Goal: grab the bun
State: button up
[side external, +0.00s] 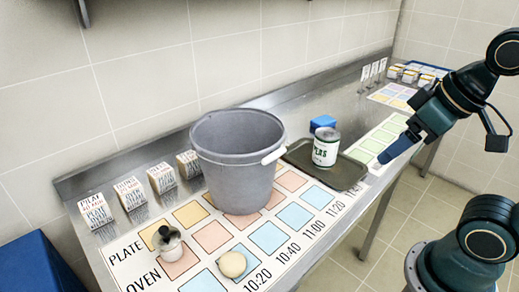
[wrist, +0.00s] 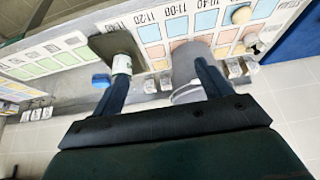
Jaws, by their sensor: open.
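The bun (side external: 232,264), round and pale beige, lies on the printed board near its front edge, by the OVEN row. In the wrist view the bun (wrist: 241,15) shows small at the upper right, beyond the fingers. My gripper (side external: 387,157) is above the right part of the counter, far to the right of the bun. In the wrist view my gripper (wrist: 160,80) has its two fingers wide apart with nothing held between them.
A small knobbed item (side external: 168,243) stands left of the bun. Several label cards line the wall.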

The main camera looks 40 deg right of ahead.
jog(key=shift+w, duration=0.1)
jog(key=w+a+f+m+g+y, duration=0.1)
jog(key=w+a+f+m+y, duration=0.3)
jog(key=w+a+m, duration=0.6)
jog(key=m+g+y, duration=0.2)
jog(key=m, duration=1.1)
send_near(238, 257)
notch_tip(238, 257, up, 4)
jog(key=d, duration=0.1)
jog(key=shift+s+d, duration=0.1)
jog(key=shift+s, duration=0.05)
jog(key=shift+f, duration=0.15)
jog(key=shift+n, duration=0.3)
jog(key=shift+x, duration=4.2)
jog(key=shift+s+d+f, duration=0.1)
jog(key=shift+f, duration=0.05)
jog(key=shift+x, duration=2.55)
